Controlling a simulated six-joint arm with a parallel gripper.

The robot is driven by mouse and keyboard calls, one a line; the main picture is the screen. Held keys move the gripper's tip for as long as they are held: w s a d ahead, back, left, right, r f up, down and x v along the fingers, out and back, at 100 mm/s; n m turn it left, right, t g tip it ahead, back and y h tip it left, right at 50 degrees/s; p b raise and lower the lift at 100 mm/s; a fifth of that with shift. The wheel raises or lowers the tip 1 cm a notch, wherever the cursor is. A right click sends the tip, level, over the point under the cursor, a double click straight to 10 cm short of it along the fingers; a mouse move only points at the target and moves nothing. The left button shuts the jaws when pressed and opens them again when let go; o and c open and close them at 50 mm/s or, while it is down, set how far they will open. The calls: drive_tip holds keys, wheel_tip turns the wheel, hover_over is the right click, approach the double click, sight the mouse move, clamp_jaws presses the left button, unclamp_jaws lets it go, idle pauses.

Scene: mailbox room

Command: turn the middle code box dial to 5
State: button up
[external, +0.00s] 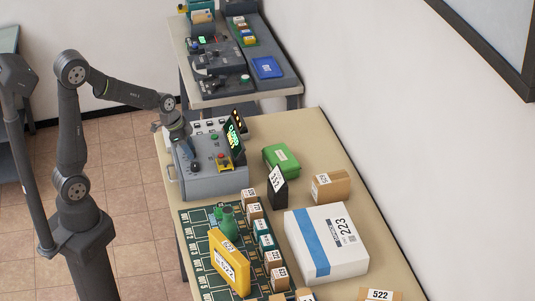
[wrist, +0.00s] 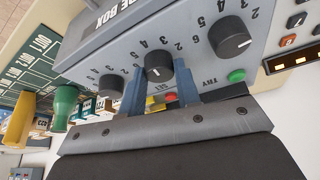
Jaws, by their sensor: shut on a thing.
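The grey code box (external: 212,184) stands on the near table in the external view, with a green-lit display beside it. In the wrist view its face (wrist: 190,20) shows three black dials in a row, ringed by numbers. My gripper (wrist: 160,85) has its two blue-grey fingers on either side of the middle dial (wrist: 158,66) and is shut on it. A white mark shows on that dial, but I cannot tell which number it points to. The left dial (wrist: 111,86) and the right dial (wrist: 229,38) are clear of the fingers. In the external view my gripper (external: 184,142) is over the box.
A green button (wrist: 236,75) sits near the right dial, and a red button (wrist: 171,97) is partly hidden by a finger. In the external view, a green board (external: 196,234), a yellow box (external: 229,262) and a white parcel (external: 325,243) lie in front of the code box.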

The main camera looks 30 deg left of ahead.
drive_tip(key=n+t+y, duration=0.1)
drive_tip(key=n, duration=0.4)
drive_tip(key=shift+s+d, duration=0.1)
drive_tip(key=shift+s, duration=0.05)
drive_tip(key=shift+n+t+y, duration=0.5)
drive_tip(key=shift+n+y, duration=0.3)
drive_tip(key=shift+n, duration=1)
drive_tip(key=o, duration=1)
drive_tip(key=shift+r, duration=0.1)
drive_tip(key=v, duration=1.7)
drive_tip(key=shift+d+r, duration=0.15)
drive_tip(key=shift+d, duration=0.05)
